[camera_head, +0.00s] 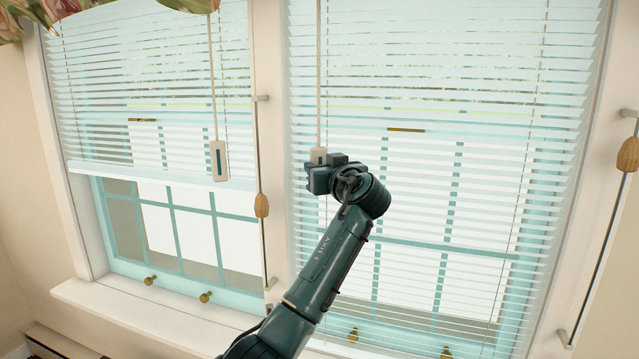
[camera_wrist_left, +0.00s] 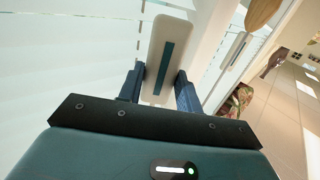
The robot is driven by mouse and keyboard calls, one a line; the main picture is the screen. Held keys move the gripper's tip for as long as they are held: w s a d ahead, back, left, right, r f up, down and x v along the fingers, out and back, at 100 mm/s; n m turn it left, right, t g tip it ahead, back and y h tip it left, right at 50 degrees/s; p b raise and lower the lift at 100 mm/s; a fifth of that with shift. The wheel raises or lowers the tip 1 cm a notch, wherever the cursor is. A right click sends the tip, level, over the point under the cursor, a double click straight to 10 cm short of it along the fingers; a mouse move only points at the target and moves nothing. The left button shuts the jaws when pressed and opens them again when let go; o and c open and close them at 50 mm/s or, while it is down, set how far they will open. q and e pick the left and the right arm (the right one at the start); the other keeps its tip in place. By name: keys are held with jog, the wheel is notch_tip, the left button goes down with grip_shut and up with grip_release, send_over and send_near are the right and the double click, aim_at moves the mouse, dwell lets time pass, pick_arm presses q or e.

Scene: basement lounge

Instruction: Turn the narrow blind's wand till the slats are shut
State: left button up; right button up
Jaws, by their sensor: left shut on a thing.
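Two white slatted blinds hang side by side; the left blind (camera_head: 150,75) looks narrower and ends partway down its window. The right blind (camera_head: 460,190) looks wider and hangs lower. Both show the outdoors between their slats, so they look open. A wand with a pale grip and teal stripe (camera_head: 219,160) hangs free at the left blind. My left gripper (camera_head: 318,172) is shut on a similar wand grip (camera_wrist_left: 160,38) at the right blind's left edge. In the left wrist view, the grip sits between my two fingers (camera_wrist_left: 160,90). My right gripper is not in view.
A cord with a wooden knob (camera_head: 262,205) hangs between the windows; another wooden knob (camera_head: 628,155) hangs at the far right. A white sill (camera_head: 130,310) runs below. Flowers (camera_head: 60,8) show at the top left.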

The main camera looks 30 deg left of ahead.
pick_arm(q)
jog(key=shift+w+d+r+n+g+y+b, duration=0.1)
jog(key=shift+n+g+y, duration=0.4)
jog(key=shift+n+g, duration=0.55)
jog(key=shift+w+f+n+g+y+b, duration=0.15)
jog(key=shift+n+g+y, duration=0.4)
jog(key=shift+g, duration=0.8)
jog(key=shift+w+d+r+n+g+y+b, duration=0.15)
jog(key=shift+n+g+y, duration=0.3)
jog(key=shift+n+g, duration=0.6)
jog(key=shift+a+n+g+p, duration=0.1)
jog(key=shift+n+g+p, duration=0.25)
jog(key=shift+g, duration=0.6)
jog(key=o, duration=1)
